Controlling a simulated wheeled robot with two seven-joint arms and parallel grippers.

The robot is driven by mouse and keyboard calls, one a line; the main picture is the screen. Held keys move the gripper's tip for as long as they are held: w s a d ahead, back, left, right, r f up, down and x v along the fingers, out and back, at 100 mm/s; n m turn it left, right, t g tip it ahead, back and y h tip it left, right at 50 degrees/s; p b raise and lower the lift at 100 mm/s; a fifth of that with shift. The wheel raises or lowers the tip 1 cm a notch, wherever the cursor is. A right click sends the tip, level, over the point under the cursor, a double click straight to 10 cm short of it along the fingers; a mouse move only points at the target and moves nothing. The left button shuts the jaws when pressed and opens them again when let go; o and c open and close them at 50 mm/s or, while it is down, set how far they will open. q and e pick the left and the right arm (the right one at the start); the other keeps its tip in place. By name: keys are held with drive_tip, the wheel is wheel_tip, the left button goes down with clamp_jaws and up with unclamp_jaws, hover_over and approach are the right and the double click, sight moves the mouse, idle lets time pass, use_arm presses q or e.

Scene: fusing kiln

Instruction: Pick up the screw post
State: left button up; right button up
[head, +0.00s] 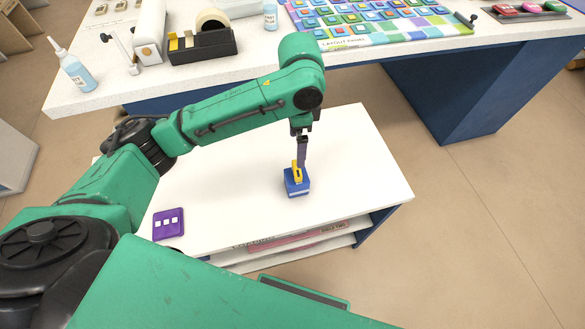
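A small blue block (296,187) with a pale stripe stands on the low white table, with a yellow upright piece (295,171) at its top. This may be the screw post, but its shape is too small to be sure. My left gripper (301,160) points down right above it, its dark finger beside or touching the yellow piece. The gripper is seen edge-on, so I cannot tell whether its fingers are apart or closed on it. My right gripper is not in view.
A purple piece (168,223) with white squares lies on the low white table (235,205). Behind, a higher worktable holds a tape dispenser (203,45), a bottle (72,68) and a colourful tile board (370,22). The low table's right side is clear.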

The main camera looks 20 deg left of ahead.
use_arm(q)
approach(294, 190)
drive_tip(key=w, duration=0.1)
drive_tip(key=w+f, duration=0.1)
drive_tip(key=w, duration=0.1)
drive_tip(key=shift+w+f, duration=0.15)
drive_tip(key=shift+f, duration=0.15)
wheel_tip(294, 190, down, 7)
drive_tip(key=shift+a+f, duration=0.15)
drive_tip(key=shift+f, duration=0.2)
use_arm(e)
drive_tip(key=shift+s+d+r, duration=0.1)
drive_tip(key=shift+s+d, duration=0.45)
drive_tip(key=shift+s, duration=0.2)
use_arm(q)
drive_tip(key=c, duration=1.5)
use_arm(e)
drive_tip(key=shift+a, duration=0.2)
